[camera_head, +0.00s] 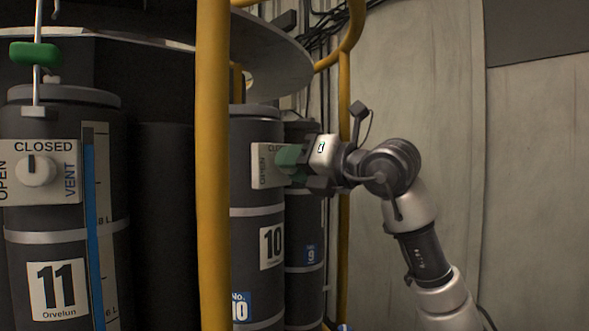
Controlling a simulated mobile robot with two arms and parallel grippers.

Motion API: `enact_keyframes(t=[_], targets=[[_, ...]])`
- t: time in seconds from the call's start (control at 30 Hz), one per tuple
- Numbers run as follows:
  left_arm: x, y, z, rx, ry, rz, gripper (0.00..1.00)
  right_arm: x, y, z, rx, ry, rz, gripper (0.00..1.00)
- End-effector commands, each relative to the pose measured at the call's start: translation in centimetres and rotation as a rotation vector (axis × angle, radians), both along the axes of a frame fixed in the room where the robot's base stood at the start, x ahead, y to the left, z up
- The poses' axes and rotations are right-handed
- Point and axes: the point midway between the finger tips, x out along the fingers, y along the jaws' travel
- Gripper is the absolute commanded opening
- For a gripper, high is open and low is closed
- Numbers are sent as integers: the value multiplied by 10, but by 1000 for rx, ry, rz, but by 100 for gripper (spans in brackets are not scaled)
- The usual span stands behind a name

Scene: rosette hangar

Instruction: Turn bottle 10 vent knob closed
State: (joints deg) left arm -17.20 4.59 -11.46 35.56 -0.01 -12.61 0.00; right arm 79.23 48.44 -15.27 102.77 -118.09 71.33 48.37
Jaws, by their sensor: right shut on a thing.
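Bottle 10 (243,190) is a dark upright cylinder marked 10, partly behind a yellow post. Its pale vent plate (262,172) faces right of centre, with OPEN down its left side and the start of CLOSED on top. My right gripper (287,160) comes in from the right and is shut on the vent knob in front of the plate. The knob is hidden by the fingers and a green part at their tips, so its pointing direction cannot be read. My left gripper is not in view.
The yellow post (212,200) stands close at the left of bottle 10. Bottle 11 (60,250), with a white vent knob (36,170), stands at left. Bottle 9 (305,225) stands close behind at right. A round plate (275,60) hangs above. The pale wall (420,90) is at right.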

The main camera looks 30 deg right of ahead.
Motion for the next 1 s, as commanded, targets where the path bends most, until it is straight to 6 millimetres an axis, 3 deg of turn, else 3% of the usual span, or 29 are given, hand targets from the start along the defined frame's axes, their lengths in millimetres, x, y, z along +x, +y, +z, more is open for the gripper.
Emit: enact_keyframes(t=[0.77,0.8,0.93,1.0], targets=[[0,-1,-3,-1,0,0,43,0,0,0,99,37,0,12],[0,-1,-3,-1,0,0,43,0,0,0,99,37,0,38],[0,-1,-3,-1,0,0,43,0,0,0,99,37,0,58],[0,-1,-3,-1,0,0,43,0,0,0,99,36,0,61]])
